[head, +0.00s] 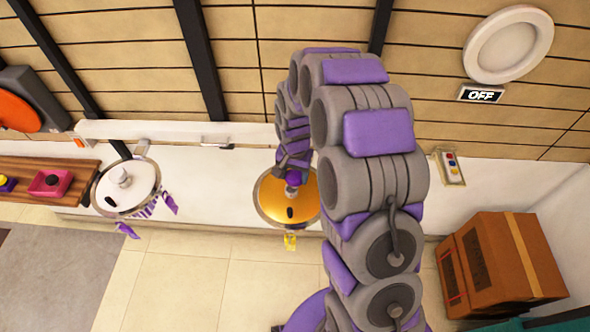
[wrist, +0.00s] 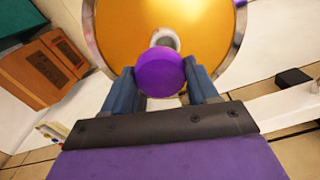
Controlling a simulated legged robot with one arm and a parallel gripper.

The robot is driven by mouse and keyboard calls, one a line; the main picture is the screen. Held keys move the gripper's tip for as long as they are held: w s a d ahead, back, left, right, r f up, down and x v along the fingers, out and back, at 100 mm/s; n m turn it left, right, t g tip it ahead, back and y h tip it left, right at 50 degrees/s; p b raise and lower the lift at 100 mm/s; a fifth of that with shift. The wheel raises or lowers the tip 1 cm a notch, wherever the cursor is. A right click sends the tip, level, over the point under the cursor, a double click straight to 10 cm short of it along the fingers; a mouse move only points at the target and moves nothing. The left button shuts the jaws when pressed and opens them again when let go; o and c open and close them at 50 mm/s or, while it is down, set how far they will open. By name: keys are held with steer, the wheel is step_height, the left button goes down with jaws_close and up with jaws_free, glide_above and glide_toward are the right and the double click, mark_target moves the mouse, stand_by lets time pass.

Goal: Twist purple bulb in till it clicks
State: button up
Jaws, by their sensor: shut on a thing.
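The purple bulb (wrist: 160,72) is round and sits between the two blue-grey fingers of my gripper (wrist: 163,82), which is shut on it. Behind the bulb in the wrist view is a gold disc (wrist: 203,30) with a pale socket (wrist: 163,40) at its middle. The bulb overlaps the socket, so I cannot tell how deep it sits. In the head view my gripper (head: 293,163) reaches down to the gold disc (head: 270,200), with the purple bulb (head: 293,178) at the socket. The fingertips are partly hidden there.
A white disc (head: 112,196) with its own pale socket stands to the left, with purple tags below. Cardboard boxes (head: 500,265) stand at the right. A button panel (head: 450,166) is nearby.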

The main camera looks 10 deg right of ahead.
steer(key=shift+a+f, duration=0.75)
steer(key=shift+a, duration=0.1)
steer(key=shift+c, duration=0.3)
steer(key=shift+d+f, duration=0.2)
steer(key=shift+f, duration=0.5)
steer(key=m, duration=0.2)
steer(key=shift+d+r+m, duration=0.1)
steer(key=shift+d+m, duration=0.1)
steer(key=shift+m, duration=0.2)
steer(key=shift+c, duration=0.6)
steer(key=m, duration=0.2)
steer(key=m+b, duration=0.1)
steer(key=shift+a+f+m, duration=0.15)
steer(key=shift+f+m, duration=0.05)
steer(key=shift+m, duration=0.2)
steer(key=m, duration=0.3)
steer(key=shift+r, duration=0.1)
steer(key=m, duration=0.3)
steer(key=shift+m, duration=0.3)
steer(key=o, duration=1.3)
